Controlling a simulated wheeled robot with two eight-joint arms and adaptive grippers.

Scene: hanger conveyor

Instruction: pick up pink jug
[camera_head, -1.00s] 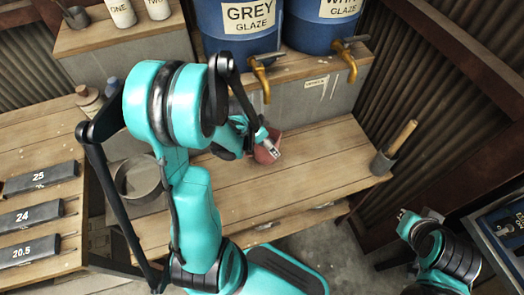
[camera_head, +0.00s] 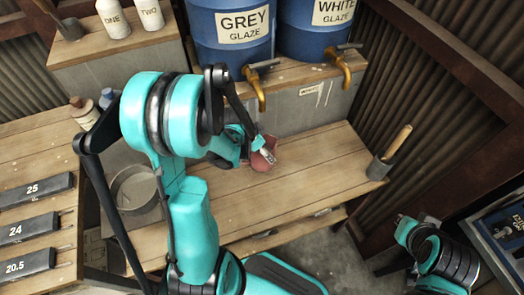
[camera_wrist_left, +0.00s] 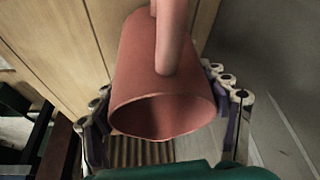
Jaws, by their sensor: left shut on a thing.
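The pink jug (camera_head: 264,160) is at the bench, below the grey glaze barrel. My left gripper (camera_head: 262,151) is shut on it. In the left wrist view the jug (camera_wrist_left: 150,92) has its open mouth toward the camera and its handle on top. The finger links of my left gripper (camera_wrist_left: 163,100) lie on both sides of its body. The jug's far end is out of sight, and I cannot tell whether it touches the bench. Part of my right arm shows at the lower right, but its gripper is not in view.
The wooden bench (camera_head: 310,178) is clear to the right of the jug, up to a grey pot (camera_head: 380,167) with a wooden handle. Brass taps (camera_head: 256,86) stick out from the blue barrels (camera_head: 231,45). A grey bucket (camera_head: 137,190) stands at the left, beside my left arm.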

